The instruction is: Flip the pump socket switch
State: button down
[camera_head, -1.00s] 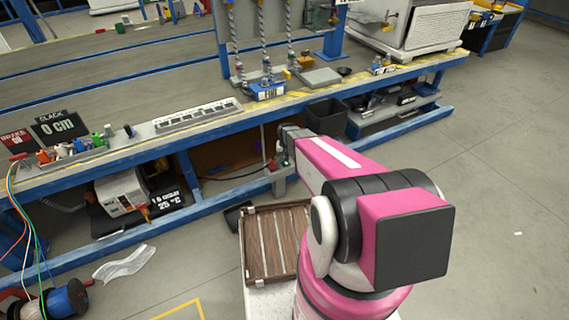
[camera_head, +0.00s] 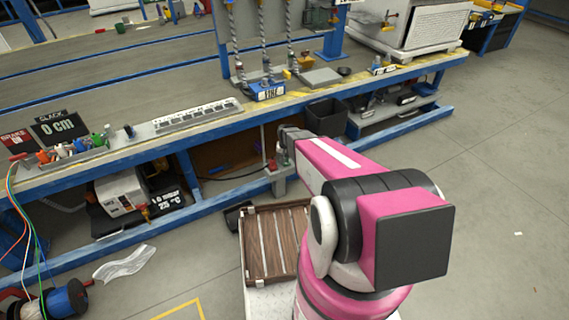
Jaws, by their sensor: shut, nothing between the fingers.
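My pink arm reaches forward to the blue bench's front edge. My gripper (camera_head: 283,160), small and grey at the arm's end, looks shut and empty, pointing down just below that edge. Right by it, a small red part (camera_head: 271,164) sits on a grey upright fitting (camera_head: 279,184) under the bench. I cannot tell whether this is the pump socket switch, what position it is in, or whether my gripper touches it.
A long grey power strip (camera_head: 198,116) lies on the bench top (camera_head: 110,90). A dark bin (camera_head: 326,117) stands behind my arm. A wooden slatted tray (camera_head: 259,252) is beside my arm's base. A cable reel (camera_head: 60,303) is at lower left.

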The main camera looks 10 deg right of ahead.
jog(key=shift+f, duration=0.9)
dwell(0.5)
jog(key=shift+r, duration=3.55)
jog(key=s+r+n, duration=0.2)
jog(key=s+r, duration=1.9)
jog(key=shift+s, duration=0.15)
